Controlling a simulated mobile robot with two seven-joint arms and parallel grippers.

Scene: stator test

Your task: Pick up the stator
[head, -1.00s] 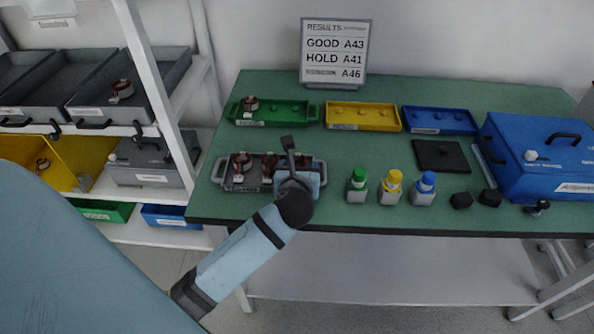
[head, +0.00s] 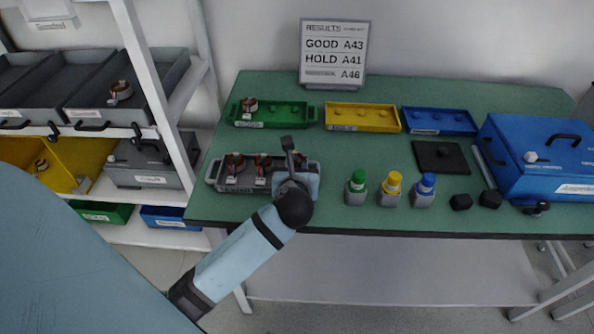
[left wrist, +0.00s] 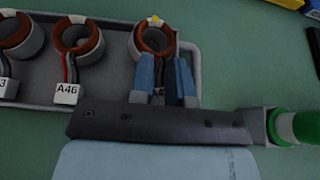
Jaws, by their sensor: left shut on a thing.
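A grey tray (head: 213,182) at the front left of the green table holds three stators, each a copper-brown ring with a white tag. My left gripper (head: 293,172) is over the tray's right end. In the left wrist view its two blue fingers (left wrist: 164,72) are shut on the rightmost stator (left wrist: 155,38), at the near side of its ring, by its leads. This stator has a yellow dot on top, and its tag is mostly hidden between the fingers. The middle stator (left wrist: 78,38) carries tag A46. The left stator (left wrist: 20,36) is cut off by the picture edge. My right gripper is not in view.
Green (head: 285,107), yellow (head: 375,108) and blue (head: 440,117) trays stand behind, the green one holding a stator. Bottles with green (head: 356,188), yellow (head: 391,190) and blue (head: 424,191) caps stand right of my gripper. A results sign (head: 334,55) is at the back.

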